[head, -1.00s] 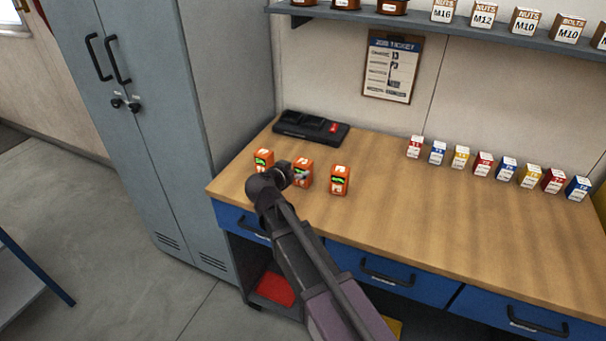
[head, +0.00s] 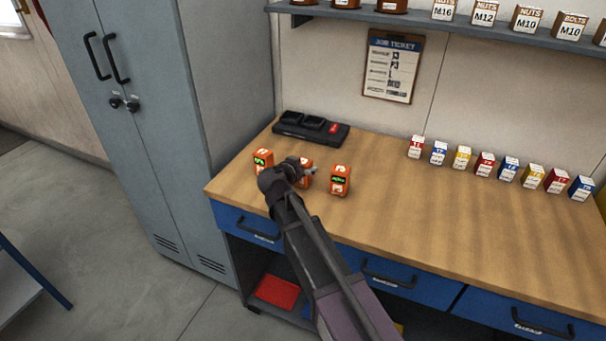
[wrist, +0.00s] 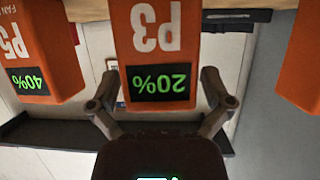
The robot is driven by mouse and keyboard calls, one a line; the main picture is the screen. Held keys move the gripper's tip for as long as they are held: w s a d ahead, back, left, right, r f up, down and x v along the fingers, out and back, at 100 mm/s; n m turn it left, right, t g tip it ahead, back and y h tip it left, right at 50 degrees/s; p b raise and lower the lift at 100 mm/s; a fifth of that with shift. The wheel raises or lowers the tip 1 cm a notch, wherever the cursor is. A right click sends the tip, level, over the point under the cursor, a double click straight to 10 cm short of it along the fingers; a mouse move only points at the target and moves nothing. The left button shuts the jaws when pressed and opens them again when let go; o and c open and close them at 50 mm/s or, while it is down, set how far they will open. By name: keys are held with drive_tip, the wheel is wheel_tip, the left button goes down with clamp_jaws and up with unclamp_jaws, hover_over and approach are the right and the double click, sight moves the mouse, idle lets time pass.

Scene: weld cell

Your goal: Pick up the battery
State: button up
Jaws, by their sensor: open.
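Three orange batteries stand in a row near the left end of the wooden bench: a left one (head: 262,160), a middle one (head: 306,180) and a right one (head: 340,180). My gripper (head: 305,174) is at the middle battery and hides part of it. In the wrist view, which is upside down, the middle battery (wrist: 158,40) reads P3 and 20%. My open gripper (wrist: 158,80) has one finger on each side of its lower part in the picture; contact cannot be told. A neighbour marked P5 and 40% (wrist: 40,55) shows at left, another (wrist: 302,60) at right.
A black charger-like tray (head: 310,130) lies behind the batteries. Several small labelled boxes (head: 485,164) line the back of the bench (head: 450,235). A grey cabinet (head: 170,120) stands close at left. The bench's middle is clear.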

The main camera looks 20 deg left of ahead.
drive_tip(key=c, duration=1.2)
drive_tip(key=shift+r, duration=0.15)
wheel_tip(320, 180, up, 3)
drive_tip(key=p, duration=0.3)
drive_tip(key=s+d, duration=0.1)
drive_tip(key=s, duration=0.4)
drive_tip(key=s+r+p, duration=0.1)
drive_tip(key=s, duration=0.4)
drive_tip(key=s+d+p, duration=0.1)
drive_tip(key=s, duration=0.5)
drive_tip(key=shift+d+r, duration=0.3)
drive_tip(key=shift+r, duration=0.1)
drive_tip(key=shift+w, duration=0.1)
